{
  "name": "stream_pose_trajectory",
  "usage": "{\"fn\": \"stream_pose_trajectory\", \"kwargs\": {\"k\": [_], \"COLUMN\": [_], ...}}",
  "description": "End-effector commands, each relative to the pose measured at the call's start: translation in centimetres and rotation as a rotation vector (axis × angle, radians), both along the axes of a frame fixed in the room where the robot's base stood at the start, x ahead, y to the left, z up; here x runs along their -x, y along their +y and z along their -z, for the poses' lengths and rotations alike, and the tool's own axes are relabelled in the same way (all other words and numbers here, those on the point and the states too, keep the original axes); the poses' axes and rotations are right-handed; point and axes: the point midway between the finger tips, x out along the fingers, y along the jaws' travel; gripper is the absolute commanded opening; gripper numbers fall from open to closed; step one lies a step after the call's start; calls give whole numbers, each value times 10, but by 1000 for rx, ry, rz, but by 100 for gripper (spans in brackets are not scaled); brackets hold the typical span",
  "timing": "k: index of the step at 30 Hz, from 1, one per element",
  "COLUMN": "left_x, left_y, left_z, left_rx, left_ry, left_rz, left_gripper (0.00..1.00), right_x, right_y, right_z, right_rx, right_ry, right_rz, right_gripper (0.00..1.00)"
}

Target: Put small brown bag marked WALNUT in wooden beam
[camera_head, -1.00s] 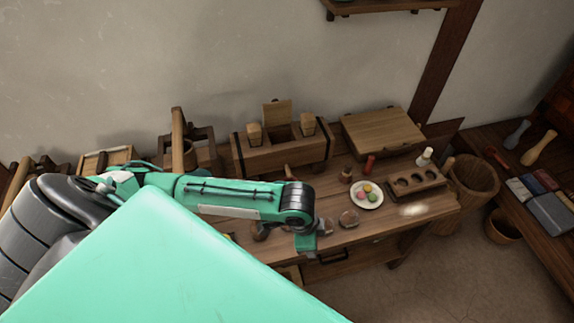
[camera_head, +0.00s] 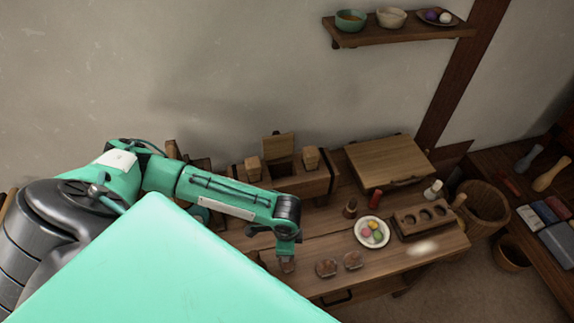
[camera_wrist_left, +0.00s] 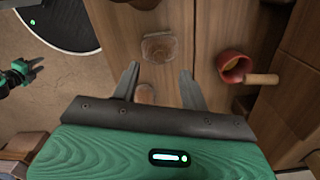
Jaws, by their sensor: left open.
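My left gripper (camera_head: 286,262) is open and points down at the front of the workbench. In the left wrist view its two fingers (camera_wrist_left: 159,88) stand apart on either side of a small brown bag (camera_wrist_left: 145,94), partly hidden by the gripper body. That bag also shows under the gripper in the head view (camera_head: 287,267). Two similar bags (camera_head: 326,267) (camera_head: 353,260) lie to its right; one lies ahead in the wrist view (camera_wrist_left: 160,47). No label is readable. The wooden beam (camera_head: 318,187), with an open slot, stands at the bench's back. My right gripper (camera_wrist_left: 36,68) looks open, at the wrist view's left.
A red cup (camera_wrist_left: 230,72) shows in the wrist view. A wall shelf (camera_head: 400,36) holds bowls. Bare bench lies before the beam.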

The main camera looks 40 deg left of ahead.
Motion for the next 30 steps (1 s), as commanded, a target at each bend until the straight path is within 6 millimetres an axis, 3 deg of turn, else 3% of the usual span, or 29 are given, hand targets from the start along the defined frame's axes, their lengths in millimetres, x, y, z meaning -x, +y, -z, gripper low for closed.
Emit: {"fn": "stream_pose_trajectory", "kwargs": {"k": [8, 18, 26, 30], "left_x": [0, -1, -1, -1], "left_y": [-1, -1, -1, -1], "left_z": [18, 56, 60, 60], "left_rx": [0, 0, 1, 0], "left_ry": [1, 1, -1, 0], "left_rz": [0, 1, 1, 1], "left_gripper": [45, 45, 45, 21], "right_x": [0, 0, 0, 0], "right_y": [1, 1, 1, 1], "right_z": [-9, -21, -21, -21], "right_rx": [0, -1, -1, -1], "right_ry": [-1, 0, 0, 0], "right_rz": [0, 1, 1, 1], "right_gripper": [36, 36, 36, 36]}}
